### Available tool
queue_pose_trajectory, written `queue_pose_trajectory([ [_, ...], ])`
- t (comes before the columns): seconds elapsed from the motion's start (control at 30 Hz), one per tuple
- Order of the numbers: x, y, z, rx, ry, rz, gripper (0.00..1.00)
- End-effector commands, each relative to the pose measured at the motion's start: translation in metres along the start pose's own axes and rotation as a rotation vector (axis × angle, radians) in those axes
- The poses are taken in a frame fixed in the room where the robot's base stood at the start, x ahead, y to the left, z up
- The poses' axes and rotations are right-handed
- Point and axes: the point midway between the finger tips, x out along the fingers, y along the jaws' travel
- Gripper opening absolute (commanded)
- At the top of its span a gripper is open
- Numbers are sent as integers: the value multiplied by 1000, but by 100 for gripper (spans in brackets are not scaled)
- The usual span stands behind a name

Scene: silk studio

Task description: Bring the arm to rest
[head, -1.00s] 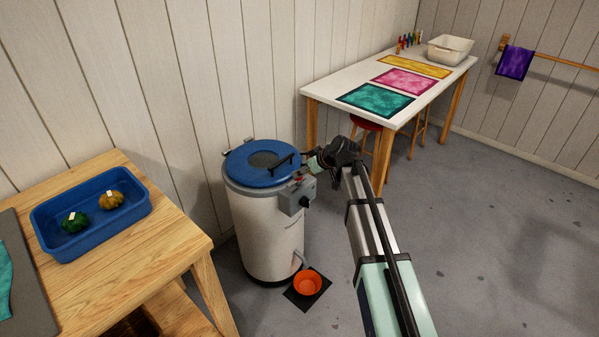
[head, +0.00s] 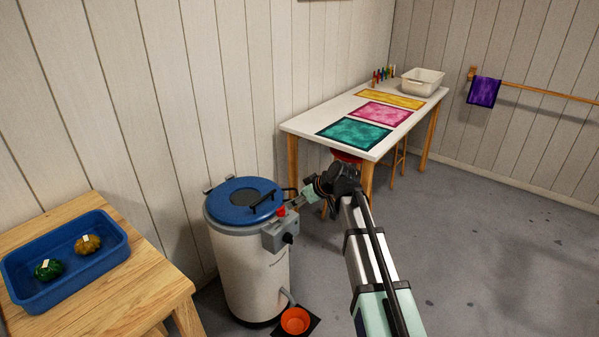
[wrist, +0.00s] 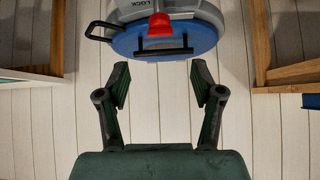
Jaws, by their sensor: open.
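My gripper (head: 305,194) is to the right of a white drum-shaped machine (head: 248,265) with a blue lid (head: 232,205). In the wrist view my gripper (wrist: 160,80) is open, with nothing between its fingers. A red knob (wrist: 160,27) on the machine lies beyond the fingertips, apart from them. The knob also shows in the head view (head: 281,211), beside the lid's rim. The lid lies on the machine and looks closed, with a black handle (wrist: 163,51) on it.
A wooden table (head: 130,305) with a blue tray (head: 123,262) is at the left. A white table (head: 296,126) with coloured cloths stands behind. Open floor (head: 490,240) lies to the right.

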Motion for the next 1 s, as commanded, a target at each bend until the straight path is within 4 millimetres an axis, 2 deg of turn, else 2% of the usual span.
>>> queue_pose_trajectory([
  [0.13, -1, 1, 7, 106, -27, 12, 67],
  [0.2, -3, -2, 23, 181, -62, 33, 67],
  [0.47, 29, -23, 147, 438, -274, 81, 67],
  [0.63, 42, -47, 238, 577, -425, 112, 67],
  [0.83, 43, -86, 341, 709, -604, 149, 67],
  [1.0, 33, -125, 420, 793, -751, 174, 67],
])
